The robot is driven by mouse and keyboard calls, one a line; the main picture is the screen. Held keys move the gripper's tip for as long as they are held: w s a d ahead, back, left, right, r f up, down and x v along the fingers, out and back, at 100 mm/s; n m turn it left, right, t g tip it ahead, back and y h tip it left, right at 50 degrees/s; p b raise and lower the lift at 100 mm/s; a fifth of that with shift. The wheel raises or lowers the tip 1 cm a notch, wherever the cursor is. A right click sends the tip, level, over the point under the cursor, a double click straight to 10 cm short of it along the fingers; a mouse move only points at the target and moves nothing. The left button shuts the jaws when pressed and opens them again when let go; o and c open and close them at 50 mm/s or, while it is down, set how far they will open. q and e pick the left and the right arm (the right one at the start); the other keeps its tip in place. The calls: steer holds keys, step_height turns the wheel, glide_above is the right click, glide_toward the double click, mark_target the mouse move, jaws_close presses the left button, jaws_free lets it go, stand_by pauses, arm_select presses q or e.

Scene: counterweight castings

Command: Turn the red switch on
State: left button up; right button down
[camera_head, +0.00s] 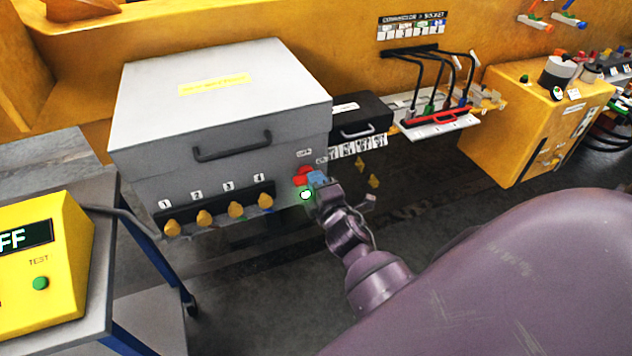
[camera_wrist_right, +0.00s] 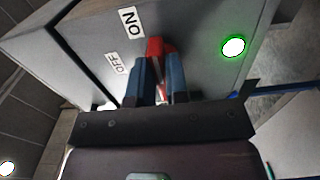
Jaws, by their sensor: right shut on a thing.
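The red switch (camera_head: 303,177) is on the front of the big grey box, near its lower right corner. In the right wrist view the red switch (camera_wrist_right: 156,47) shows between the blue fingers, its top end close to the "ON" label (camera_wrist_right: 132,22). The "OFF" label (camera_wrist_right: 117,63) is to the left of the fingers. My right gripper (camera_head: 316,178) is shut on the switch; its fingers (camera_wrist_right: 164,75) hide part of it. A round lamp with a green ring (camera_head: 306,195) glows just below the switch. My left gripper is in neither view.
The grey box (camera_head: 220,90) has a black handle (camera_head: 232,146) and several yellow knobs (camera_head: 204,218) along its front. A yellow tester (camera_head: 45,265) stands on a trolley (camera_head: 105,270) at left. A small black-topped box (camera_head: 357,115) is close at right.

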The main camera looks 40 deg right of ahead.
steer(key=c, duration=1.1)
jaws_free()
steer(key=b+v, duration=0.1)
steer(key=v, duration=0.9)
steer(key=shift+s, duration=0.4)
steer(key=s+a+f+m+g+y, duration=0.1)
steer(key=s+f+m+g, duration=0.1)
steer(key=f+m, duration=0.2)
steer(key=s+a+f+m+g+y, duration=0.1)
steer(key=s+f+m, duration=0.2)
steer(key=f+m, duration=0.2)
steer(key=s+a+f+m+g+y, duration=0.1)
steer(key=s+f+m+g+y, duration=0.1)
steer(key=f+m, duration=0.3)
steer(key=shift+s+f+g, duration=0.3)
steer(key=shift+s, duration=0.4)
